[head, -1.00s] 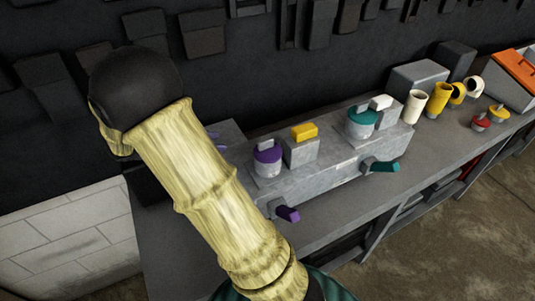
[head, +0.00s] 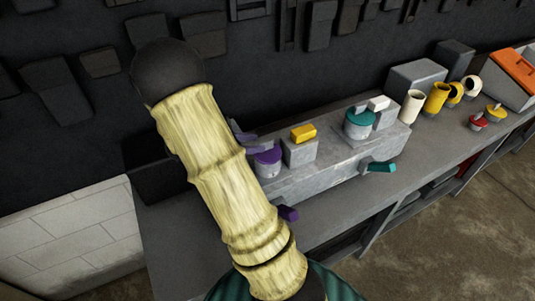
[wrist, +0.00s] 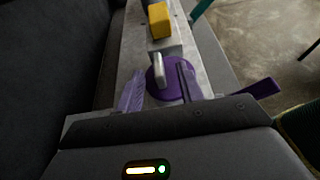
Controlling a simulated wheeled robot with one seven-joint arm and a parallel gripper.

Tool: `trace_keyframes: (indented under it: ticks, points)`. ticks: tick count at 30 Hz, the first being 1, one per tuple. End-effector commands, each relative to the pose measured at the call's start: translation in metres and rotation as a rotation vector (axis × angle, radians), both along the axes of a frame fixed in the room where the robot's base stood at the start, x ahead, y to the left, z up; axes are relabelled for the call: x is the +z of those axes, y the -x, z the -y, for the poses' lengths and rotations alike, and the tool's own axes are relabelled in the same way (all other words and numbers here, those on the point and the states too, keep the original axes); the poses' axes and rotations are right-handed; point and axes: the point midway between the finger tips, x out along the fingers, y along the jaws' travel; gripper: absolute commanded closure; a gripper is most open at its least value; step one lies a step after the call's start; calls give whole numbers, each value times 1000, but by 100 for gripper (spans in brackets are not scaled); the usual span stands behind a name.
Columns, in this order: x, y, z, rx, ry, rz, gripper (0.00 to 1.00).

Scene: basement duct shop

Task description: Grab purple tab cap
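The purple tab cap (head: 269,157) sits on a light round stub on the grey block (head: 330,165), partly hidden behind my arm in the head view. In the wrist view, the purple cap (wrist: 170,92) lies just ahead, with a pale upright tab (wrist: 158,68) on top. My gripper (wrist: 159,66) is open, with two purplish fingers. In that picture the left finger is beside the cap, the right finger overlaps it, and the tab shows between them. I cannot tell whether either finger touches. In the head view, a bit of the gripper (head: 240,133) shows beside the cap.
A yellow block (head: 303,132) and a teal tab cap (head: 359,121) stand farther along. A purple lever (head: 288,213) and a teal lever (head: 380,167) stick out from the block's front. Yellow and cream tubes (head: 436,97) stand to the right. A dark wall is behind.

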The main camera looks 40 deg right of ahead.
Motion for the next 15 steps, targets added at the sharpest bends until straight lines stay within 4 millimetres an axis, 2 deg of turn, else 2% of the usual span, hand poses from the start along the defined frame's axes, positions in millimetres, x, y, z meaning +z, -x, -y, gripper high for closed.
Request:
trace_keyframes:
  ticks: [5, 15]
  points:
    - [0, 1, 4, -2, 0, -2, 63]
    - [-18, 7, 44, -3, 0, -4, 63]
